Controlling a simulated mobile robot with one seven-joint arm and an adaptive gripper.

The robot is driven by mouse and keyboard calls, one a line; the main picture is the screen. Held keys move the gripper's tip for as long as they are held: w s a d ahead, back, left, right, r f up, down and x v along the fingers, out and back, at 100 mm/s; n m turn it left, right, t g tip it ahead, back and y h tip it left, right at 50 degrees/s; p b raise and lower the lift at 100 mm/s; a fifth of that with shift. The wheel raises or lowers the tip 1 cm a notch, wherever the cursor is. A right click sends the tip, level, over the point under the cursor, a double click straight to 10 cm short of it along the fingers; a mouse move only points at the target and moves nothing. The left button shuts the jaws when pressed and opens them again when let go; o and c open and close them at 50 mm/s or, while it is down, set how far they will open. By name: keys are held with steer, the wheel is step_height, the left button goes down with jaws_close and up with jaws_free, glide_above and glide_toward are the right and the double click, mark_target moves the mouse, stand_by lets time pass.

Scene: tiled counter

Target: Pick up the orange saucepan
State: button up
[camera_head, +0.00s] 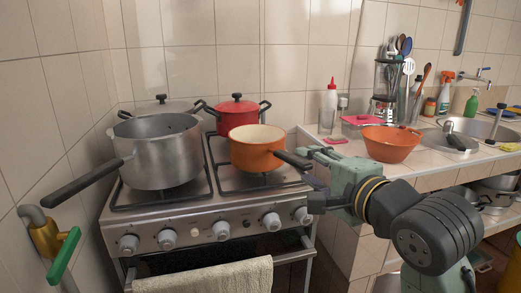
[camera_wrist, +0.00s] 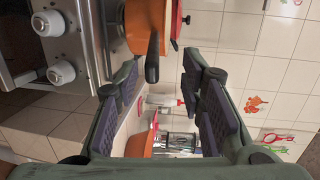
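The orange saucepan (camera_head: 254,155) sits upright on the right front of the stove, its dark handle pointing right toward my gripper. In the wrist view the saucepan (camera_wrist: 144,18) is at the top, and its dark handle (camera_wrist: 152,62) reaches down into the gap between the fingertips, nearer the left finger. My gripper (camera_head: 314,177) is open, just right of the handle's end in the head view. Its fingers stand apart on either side in the wrist view (camera_wrist: 162,66). I see no clear contact with the handle.
A large grey pot (camera_head: 160,155) stands left on the stove (camera_head: 215,215). A red lidded pot (camera_head: 235,112) is close behind the saucepan. An orange bowl (camera_head: 390,145) and a pink-lidded container (camera_head: 360,122) are on the tiled counter at right. A towel (camera_head: 205,277) hangs in front.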

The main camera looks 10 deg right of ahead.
mark_target(289, 157)
steer(key=x, duration=0.3)
steer(key=shift+a+f+p+x, duration=0.15)
steer(key=shift+p+x, duration=0.1)
steer(key=shift+x, duration=0.65)
steer(key=shift+f+p+x, duration=0.15)
steer(key=shift+p+x, duration=0.1)
steer(key=shift+x, duration=0.6)
steer(key=shift+a+f+p+x, duration=0.15)
steer(key=shift+p+x, duration=0.1)
steer(key=shift+x, duration=0.65)
steer(key=shift+s, duration=0.1)
steer(key=shift+c, duration=0.5)
jaws_close()
steer(key=shift+r, duration=0.1)
